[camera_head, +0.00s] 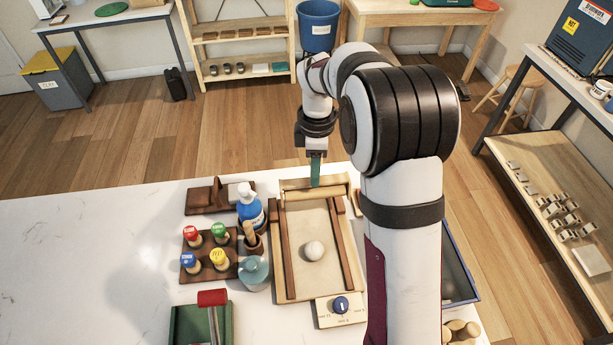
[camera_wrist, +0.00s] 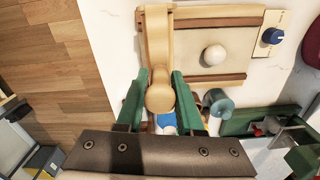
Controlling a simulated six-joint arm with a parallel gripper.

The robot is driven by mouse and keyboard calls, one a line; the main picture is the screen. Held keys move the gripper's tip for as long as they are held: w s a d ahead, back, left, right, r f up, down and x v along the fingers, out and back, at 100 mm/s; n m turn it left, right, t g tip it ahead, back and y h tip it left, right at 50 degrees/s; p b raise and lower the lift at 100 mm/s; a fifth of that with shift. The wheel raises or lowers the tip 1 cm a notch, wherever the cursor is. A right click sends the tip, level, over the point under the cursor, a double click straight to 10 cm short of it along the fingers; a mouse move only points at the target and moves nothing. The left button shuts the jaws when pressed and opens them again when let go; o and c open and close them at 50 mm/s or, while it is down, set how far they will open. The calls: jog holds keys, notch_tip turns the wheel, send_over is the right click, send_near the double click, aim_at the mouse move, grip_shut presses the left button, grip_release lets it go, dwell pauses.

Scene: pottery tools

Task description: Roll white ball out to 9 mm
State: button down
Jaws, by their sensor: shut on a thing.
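The white ball (camera_head: 313,251) sits on the bare bed of a wooden rolling board (camera_head: 300,225) between two dark brown side rails. It also shows in the wrist view (camera_wrist: 215,55). A wooden rolling pin (camera_head: 325,193) lies crosswise at the board's far end, apart from the ball.
A green tray with a red-headed tool (camera_head: 188,325) is at the front. The table's left side is clear.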

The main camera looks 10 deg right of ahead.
jog(key=s+d+r, duration=0.4)
jog(key=d+r, duration=0.1)
jog(key=d, duration=0.3)
jog(key=s+a, duration=0.7)
jog(key=a, duration=0.2)
notch_tip(320, 180, down, 7)
jog(key=shift+s+a+r, duration=0.15)
jog(key=shift+s+a, duration=0.15)
jog(key=shift+a, duration=0.1)
jog(key=shift+f, duration=0.6)
jog(key=shift+s, duration=0.3)
jog(key=shift+f, duration=0.1)
